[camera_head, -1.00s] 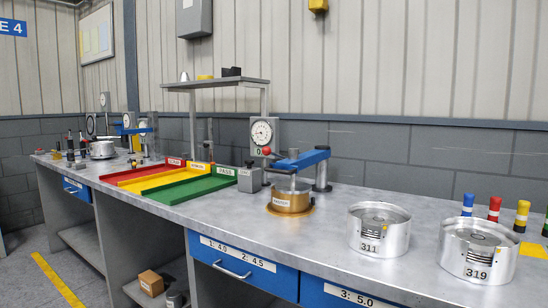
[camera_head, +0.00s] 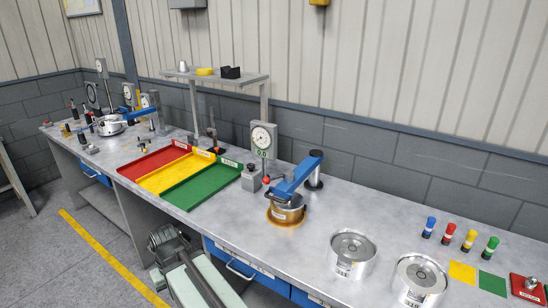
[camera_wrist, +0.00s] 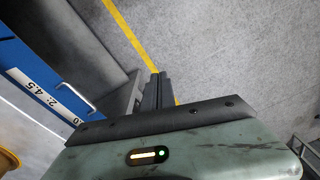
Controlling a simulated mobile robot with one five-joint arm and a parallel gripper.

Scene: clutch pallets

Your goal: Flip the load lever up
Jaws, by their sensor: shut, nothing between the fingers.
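A press with a blue arm (camera_head: 297,176) stands on the bench over a brass-coloured pot (camera_head: 286,212). A red ball knob (camera_head: 267,180) shows near the arm's left end. I cannot tell for sure which part is the load lever, or whether it is up or down. My gripper (camera_wrist: 158,91) is shut and empty in the wrist view, over the floor in front of the bench. It is apart from the press. In the head view my arm is low, in front of the drawers.
Red, yellow and green trays (camera_head: 198,186) lie left of the press, beside a dial gauge (camera_head: 263,139). Two silver cylinders (camera_head: 352,247) and several coloured pegs (camera_head: 449,233) stand to the right. A blue drawer (camera_wrist: 45,85) with a handle is left of my gripper.

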